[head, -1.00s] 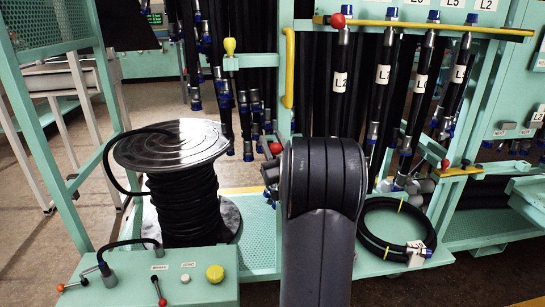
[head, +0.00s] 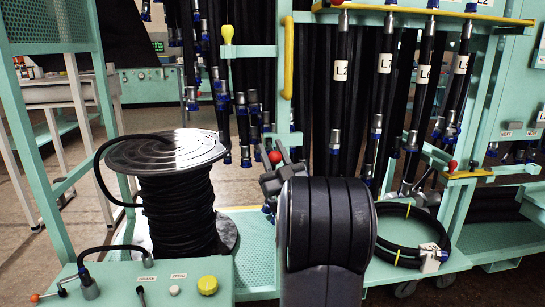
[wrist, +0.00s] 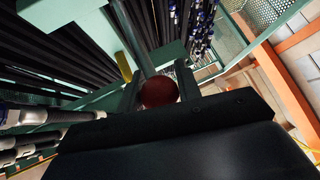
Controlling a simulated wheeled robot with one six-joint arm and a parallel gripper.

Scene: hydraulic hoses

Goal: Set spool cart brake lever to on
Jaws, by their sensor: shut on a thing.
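My gripper (head: 272,172) is shut on a red ball knob (head: 275,157), which I take to be the brake lever's end. In the head view the knob shows just above the jaws, beside the spool and behind my thick dark arm link. In the wrist view the same red knob (wrist: 158,92) sits between the two fingers. The spool (head: 180,185), wound with black hose under a silver flange, stands on the green cart deck (head: 250,240) to the left.
A green console (head: 180,270) with small levers and a yellow knob (head: 208,285) is at the lower left. Black hoses hang behind, beside a yellow handle (head: 288,60). A coiled hose (head: 400,235) lies at the right, near another red-knobbed lever (head: 452,165).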

